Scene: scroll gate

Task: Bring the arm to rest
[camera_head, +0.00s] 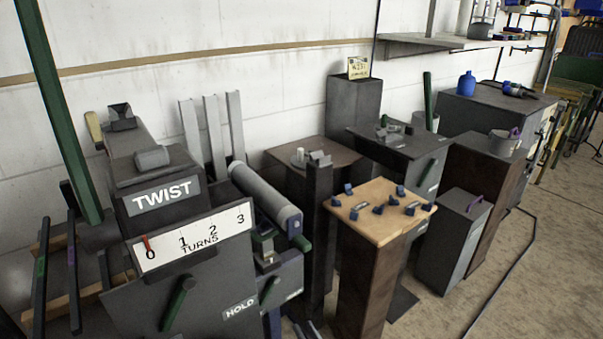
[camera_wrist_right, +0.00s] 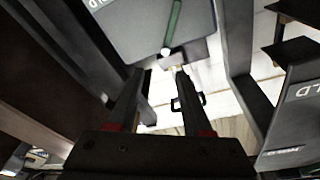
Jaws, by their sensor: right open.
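My right gripper (camera_wrist_right: 160,85) shows in the right wrist view, with its two dark fingers spread apart and nothing between them. A green bar with a white end (camera_wrist_right: 173,28) is beyond the fingertips, on a grey panel, and apart from them. In the head view I cannot clearly make out the right gripper; only small dark-blue parts show at the bottom edge. My left gripper is not in view.
A grey TWIST box (camera_head: 160,195) stands at left, with a TURNS scale (camera_head: 195,236) whose red pointer is near 0. A green handle (camera_head: 178,303) is below. A wooden-topped stand (camera_head: 375,225) holds several blue pieces.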

